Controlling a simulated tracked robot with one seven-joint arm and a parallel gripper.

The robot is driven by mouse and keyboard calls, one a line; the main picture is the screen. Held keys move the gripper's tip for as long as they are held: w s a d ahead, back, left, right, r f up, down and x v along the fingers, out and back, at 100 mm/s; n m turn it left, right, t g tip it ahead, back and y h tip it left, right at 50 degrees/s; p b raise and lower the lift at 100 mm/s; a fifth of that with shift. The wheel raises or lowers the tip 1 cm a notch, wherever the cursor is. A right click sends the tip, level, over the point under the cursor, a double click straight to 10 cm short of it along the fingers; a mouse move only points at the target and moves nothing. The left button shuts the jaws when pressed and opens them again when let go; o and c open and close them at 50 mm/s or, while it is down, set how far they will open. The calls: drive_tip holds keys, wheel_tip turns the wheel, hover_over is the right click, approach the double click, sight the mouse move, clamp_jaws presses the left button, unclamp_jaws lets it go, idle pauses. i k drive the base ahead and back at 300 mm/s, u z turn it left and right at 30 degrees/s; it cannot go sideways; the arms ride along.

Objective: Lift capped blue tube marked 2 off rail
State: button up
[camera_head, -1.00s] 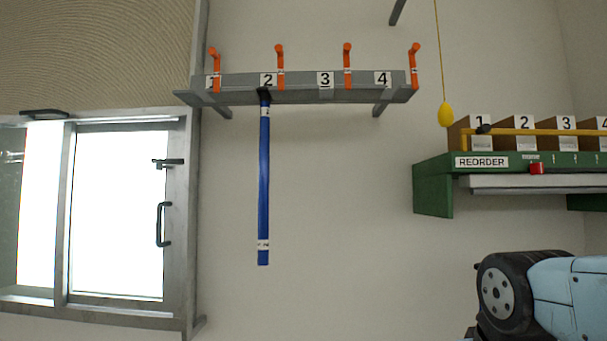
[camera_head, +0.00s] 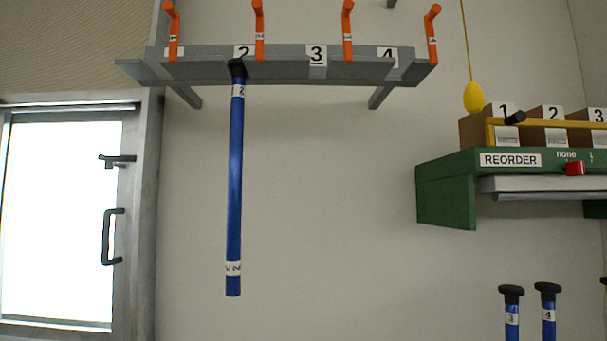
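The capped blue tube marked 2 (camera_head: 235,185) hangs upright from the grey rail (camera_head: 290,70), under the rail's 2 label. Its black cap (camera_head: 237,69) is at the rail's front edge. White bands marked 2 show near its top and its bottom end. Nothing touches the tube's lower part, and wall is behind it. My gripper is not in view.
Several orange hooks (camera_head: 259,30) stand up along the rail. To the right is a green shelf (camera_head: 446,194) with numbered boxes, a REORDER label and a red slider (camera_head: 575,168). A yellow pull (camera_head: 473,97) hangs above. Blue capped tubes 3 (camera_head: 512,318) and 4 (camera_head: 548,315) stand lower right.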

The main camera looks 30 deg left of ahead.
sight(233, 236)
drive_tip(key=u, duration=0.4)
drive_tip(key=i, duration=0.1)
drive_tip(key=z, duration=1.35)
drive_tip(key=k, duration=2.65)
drive_tip(key=u, duration=1.35)
drive_tip(key=i, duration=1)
drive_tip(key=u, duration=0.05)
